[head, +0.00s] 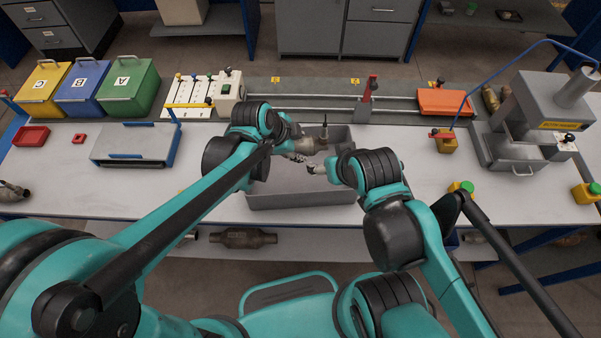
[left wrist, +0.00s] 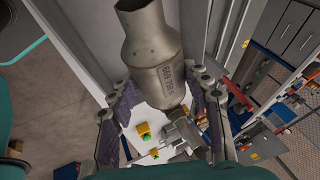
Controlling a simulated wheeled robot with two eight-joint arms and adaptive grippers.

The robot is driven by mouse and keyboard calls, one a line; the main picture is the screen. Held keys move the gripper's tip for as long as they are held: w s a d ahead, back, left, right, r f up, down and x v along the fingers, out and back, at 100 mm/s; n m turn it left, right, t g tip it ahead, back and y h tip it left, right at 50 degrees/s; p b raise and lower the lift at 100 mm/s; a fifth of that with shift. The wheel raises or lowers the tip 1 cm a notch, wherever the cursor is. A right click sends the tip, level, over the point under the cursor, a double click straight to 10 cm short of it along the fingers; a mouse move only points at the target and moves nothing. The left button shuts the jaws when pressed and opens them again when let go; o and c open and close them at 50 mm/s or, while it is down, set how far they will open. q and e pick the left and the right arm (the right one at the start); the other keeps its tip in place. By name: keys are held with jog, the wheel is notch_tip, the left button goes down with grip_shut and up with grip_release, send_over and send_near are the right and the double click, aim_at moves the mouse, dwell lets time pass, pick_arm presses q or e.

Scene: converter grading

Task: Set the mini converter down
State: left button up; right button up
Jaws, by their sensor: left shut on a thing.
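The mini converter (left wrist: 158,65) is a metallic can with tapered ends and stamped marks on its side. In the left wrist view it lies between the two finger pads of my left gripper (left wrist: 165,108), which is shut on it. In the head view my left gripper (head: 292,136) holds the mini converter (head: 308,144) at the grey tray (head: 300,198), over its back left part; whether it touches the tray is unclear. My right gripper (head: 312,166) is just in front of the converter, pointing left; its fingers are too small to read.
Bins C (head: 45,85), B (head: 82,85) and A (head: 128,85) stand at the back left. A grey platform (head: 133,145) is left of the tray. A rail with a red-topped post (head: 368,95) runs behind it. A grey machine (head: 545,110) stands at the right.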

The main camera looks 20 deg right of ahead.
pick_arm(q)
jog(key=b, duration=0.5)
send_over(307, 178)
jog(key=s+a, duration=0.1)
jog(key=a, duration=0.1)
notch_tip(307, 178, down, 6)
jog(key=shift+m, duration=0.3)
notch_tip(307, 178, down, 11)
jog(key=b, duration=0.4)
jog(key=shift+s+a+r, duration=0.1)
jog(key=shift+r, duration=0.05)
jog(key=o, duration=1.3)
